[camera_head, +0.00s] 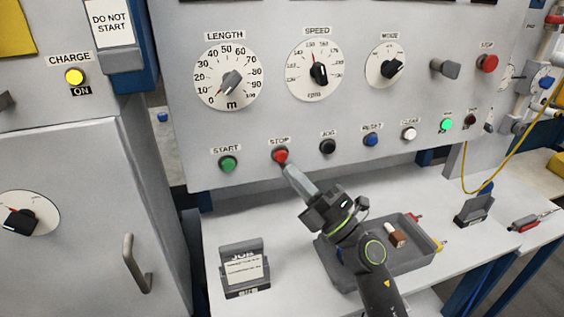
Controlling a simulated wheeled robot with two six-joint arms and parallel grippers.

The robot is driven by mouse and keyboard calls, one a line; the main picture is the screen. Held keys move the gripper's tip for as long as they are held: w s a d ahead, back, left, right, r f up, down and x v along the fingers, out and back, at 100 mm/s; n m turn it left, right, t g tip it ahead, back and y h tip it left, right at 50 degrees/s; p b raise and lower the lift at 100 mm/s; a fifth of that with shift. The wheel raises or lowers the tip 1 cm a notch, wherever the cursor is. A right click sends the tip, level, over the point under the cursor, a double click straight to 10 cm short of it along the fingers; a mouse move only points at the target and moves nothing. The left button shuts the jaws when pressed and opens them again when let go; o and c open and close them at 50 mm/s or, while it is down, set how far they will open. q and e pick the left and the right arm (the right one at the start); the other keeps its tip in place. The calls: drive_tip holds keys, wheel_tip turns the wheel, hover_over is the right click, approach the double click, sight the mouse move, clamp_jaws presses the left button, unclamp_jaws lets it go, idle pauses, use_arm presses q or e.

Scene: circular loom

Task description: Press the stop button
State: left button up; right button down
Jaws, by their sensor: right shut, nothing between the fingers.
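The stop button (280,155) is a red round button under a STOP label on the lower row of the grey control panel (190,135). My right gripper (287,169) is shut and empty. Its fingertips are right at the lower edge of the red button; I cannot tell whether they touch it or whether it is pushed in. A second, larger red button (487,63) labelled STOP sits at the upper right of the panel. My left gripper is not in view.
A green START button (228,163) is left of the stop button, and a black JOG button (327,147) is right of it. Below, a white table (290,275) bears a grey tray (330,254) and a JOB card stand (244,270). A yellow cable (464,165) hangs at right.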

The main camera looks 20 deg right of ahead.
drive_tip(key=shift+w, duration=1.3)
idle(1.1)
drive_tip(key=shift+w, duration=0.7)
idle(0.7)
drive_tip(key=shift+s+r, duration=0.1)
drive_tip(key=shift+s, duration=0.05)
drive_tip(key=shift+s+p, duration=0.3)
drive_tip(key=shift+s, duration=0.45)
drive_tip(key=shift+s+p, duration=0.9)
drive_tip(key=shift+s, duration=1.6)
